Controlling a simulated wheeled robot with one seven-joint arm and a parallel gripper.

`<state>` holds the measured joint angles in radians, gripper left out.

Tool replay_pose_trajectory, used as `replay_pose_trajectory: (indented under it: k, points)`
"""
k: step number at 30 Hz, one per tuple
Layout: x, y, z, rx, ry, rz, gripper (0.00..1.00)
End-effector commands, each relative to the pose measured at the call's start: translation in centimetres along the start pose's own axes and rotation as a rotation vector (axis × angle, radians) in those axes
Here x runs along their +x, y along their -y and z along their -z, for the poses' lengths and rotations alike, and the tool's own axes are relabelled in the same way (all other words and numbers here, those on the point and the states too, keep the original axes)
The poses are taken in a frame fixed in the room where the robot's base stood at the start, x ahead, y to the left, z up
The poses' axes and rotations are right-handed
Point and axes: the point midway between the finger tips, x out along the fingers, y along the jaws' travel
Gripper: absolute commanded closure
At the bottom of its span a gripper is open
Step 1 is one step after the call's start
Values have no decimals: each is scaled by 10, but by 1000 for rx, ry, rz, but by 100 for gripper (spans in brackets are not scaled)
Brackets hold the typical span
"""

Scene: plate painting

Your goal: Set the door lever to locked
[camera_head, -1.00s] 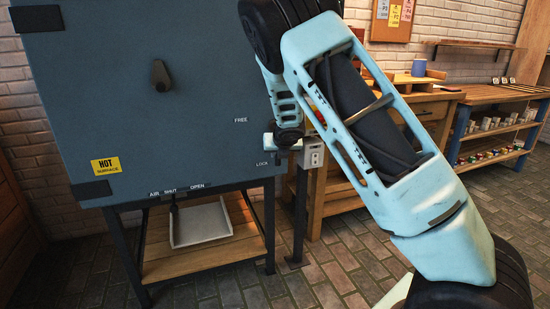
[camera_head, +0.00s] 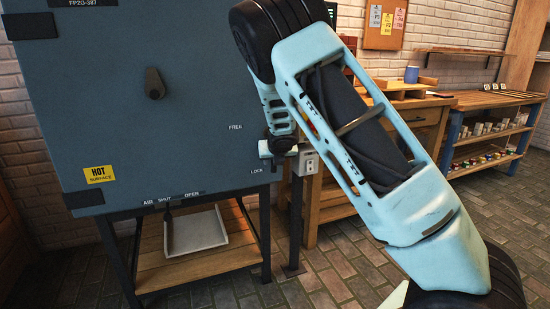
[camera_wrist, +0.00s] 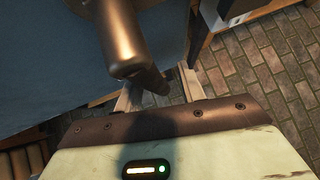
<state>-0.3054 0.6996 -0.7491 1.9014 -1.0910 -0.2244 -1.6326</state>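The door lever (camera_wrist: 130,45) shows in the wrist view as a thick bronze-brown bar. It comes down from the top edge, and its rounded end lies in front of my gripper (camera_wrist: 161,88). My gripper's two pale fingers stand apart on either side of the lever's lower part; I cannot tell whether they touch it. In the head view my gripper is at the door's right edge, near the LOCK mark (camera_head: 257,170) and below the FREE mark (camera_head: 235,127). My arm and gripper hide most of the lever there, so its exact setting cannot be told.
The blue-grey kiln door (camera_head: 120,110) has a dark knob (camera_head: 154,83) and a yellow HOT SURFACE label (camera_head: 99,174). A white tray (camera_head: 198,230) lies on the stand's shelf below. A grey box on a post (camera_head: 306,162) stands just right of my gripper. Benches line the back right.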

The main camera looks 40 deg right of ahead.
Motion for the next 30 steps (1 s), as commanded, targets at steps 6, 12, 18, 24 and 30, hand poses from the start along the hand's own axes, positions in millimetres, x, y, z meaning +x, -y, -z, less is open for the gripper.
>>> replay_pose_trajectory:
  k: [6, 12, 18, 24, 30]
  points:
    - [-22, -2, -1, 0, 1, -3, 60]
    - [-67, -2, -2, 3, 2, -6, 60]
    - [-112, -2, -2, 2, 2, -6, 60]
    - [-148, 0, -2, 1, 1, -4, 60]
    - [-169, 0, -1, 0, 1, -1, 60]
